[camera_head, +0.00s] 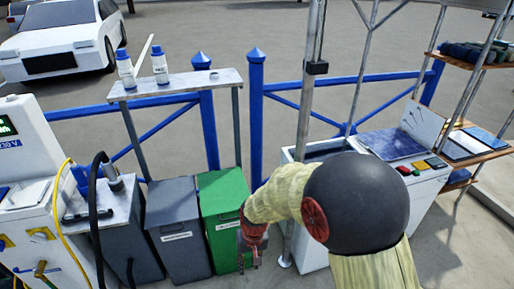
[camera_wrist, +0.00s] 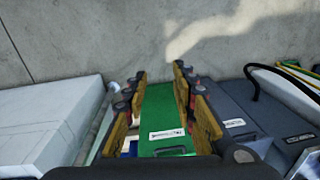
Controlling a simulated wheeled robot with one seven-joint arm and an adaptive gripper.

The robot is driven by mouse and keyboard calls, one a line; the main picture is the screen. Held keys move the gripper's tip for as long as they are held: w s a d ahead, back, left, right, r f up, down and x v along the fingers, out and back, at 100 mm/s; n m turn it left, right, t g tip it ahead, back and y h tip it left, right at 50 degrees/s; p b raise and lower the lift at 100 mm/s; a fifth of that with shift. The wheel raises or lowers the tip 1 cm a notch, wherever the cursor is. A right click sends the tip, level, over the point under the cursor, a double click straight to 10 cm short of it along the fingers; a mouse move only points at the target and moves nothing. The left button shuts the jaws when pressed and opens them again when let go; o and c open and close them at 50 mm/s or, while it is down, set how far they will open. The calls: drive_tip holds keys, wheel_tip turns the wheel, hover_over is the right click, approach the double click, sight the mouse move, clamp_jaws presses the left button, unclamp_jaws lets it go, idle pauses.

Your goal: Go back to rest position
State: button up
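My gripper (camera_head: 252,245) hangs at the end of my cream-sleeved arm in the head view, in front of the right side of the green bin. In the wrist view my gripper (camera_wrist: 160,88) has its yellow-brown finger pads spread apart with nothing between them. The green bin (camera_head: 222,190) stands upright with a white label on its front. It also shows beyond the open fingers in the wrist view (camera_wrist: 164,115). My arm hides part of the white console in the head view.
A grey bin (camera_head: 175,215) stands left of the green one. A shelf (camera_head: 180,84) with two white bottles stands behind. Blue railings (camera_head: 255,110) run across. A white console (camera_head: 425,175) with buttons is at right, a charging unit (camera_head: 25,190) with cables at left.

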drive_tip(key=s+d+r+t+p, duration=0.1)
drive_tip(key=s+d+r+t, duration=0.1)
drive_tip(key=s+d+r, duration=0.4)
drive_tip(key=s+d+r+m+t+p, duration=0.1)
drive_tip(key=s+d+r, duration=0.5)
drive_tip(key=r, duration=0.9)
drive_tip(key=s+d+r+m+t+h+p, duration=0.1)
drive_tip(key=s+d+r+t+p, duration=0.1)
drive_tip(key=s+d+r, duration=0.4)
drive_tip(key=d+r, duration=0.3)
drive_tip(key=r, duration=0.2)
drive_tip(key=shift+s+d+r+t, duration=0.15)
drive_tip(key=shift+d+r+t, duration=0.2)
drive_tip(key=shift+t, duration=0.05)
